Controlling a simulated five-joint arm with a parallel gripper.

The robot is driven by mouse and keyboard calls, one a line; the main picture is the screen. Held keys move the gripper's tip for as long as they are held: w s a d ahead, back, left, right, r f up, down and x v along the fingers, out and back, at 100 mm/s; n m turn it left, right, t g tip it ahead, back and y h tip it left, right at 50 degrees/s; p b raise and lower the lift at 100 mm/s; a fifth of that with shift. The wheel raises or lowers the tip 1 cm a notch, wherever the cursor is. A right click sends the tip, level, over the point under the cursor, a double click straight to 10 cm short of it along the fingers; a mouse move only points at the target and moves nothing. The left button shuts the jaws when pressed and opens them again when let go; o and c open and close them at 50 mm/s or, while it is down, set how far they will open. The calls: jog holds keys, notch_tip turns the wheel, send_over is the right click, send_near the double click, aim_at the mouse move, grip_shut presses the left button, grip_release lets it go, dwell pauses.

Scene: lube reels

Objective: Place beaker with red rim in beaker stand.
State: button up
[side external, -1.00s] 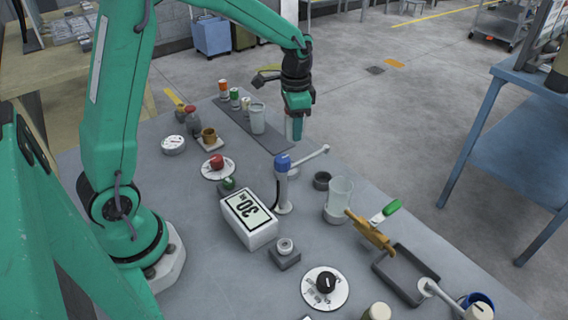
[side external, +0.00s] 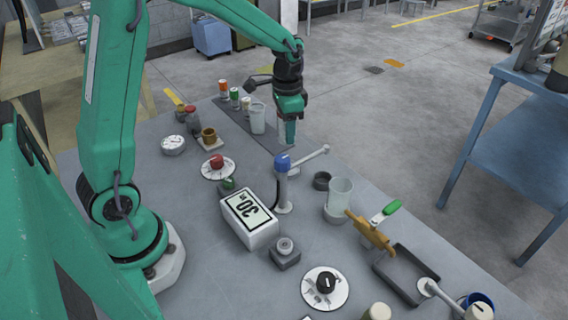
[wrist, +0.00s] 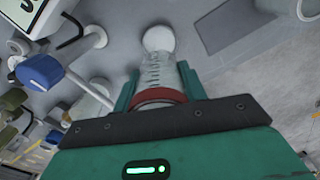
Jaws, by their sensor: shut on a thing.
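My gripper (side external: 290,118) hangs over the bench edge near the dark mat, shut on the beaker with red rim. In the wrist view the red rim (wrist: 158,97) lies between the fingers, and the clear graduated body (wrist: 158,72) points away from the wrist. In the side view only a small bluish part (side external: 290,133) shows below the fingers. A clear beaker (side external: 341,187) stands upright on a round pale base (side external: 335,214) to the right. I cannot tell which fixture is the beaker stand. A small dark ring (side external: 321,180) sits beside that beaker.
A blue-topped post (side external: 282,163) with a side lever (side external: 310,158) stands between my gripper and the box marked 30 (side external: 249,214). Another beaker (side external: 257,120) and small bottles stand on the dark mat (side external: 262,136). A green-handled tool (side external: 385,214) is at the right.

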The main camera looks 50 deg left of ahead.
jog(key=shift+f, duration=3.05)
jog(key=shift+f, duration=1.85)
jog(key=shift+f, duration=0.15)
jog(key=o, duration=0.9)
jog(key=shift+o, duration=0.2)
notch_tip(320, 180, up, 12)
jog(key=shift+r, duration=0.2)
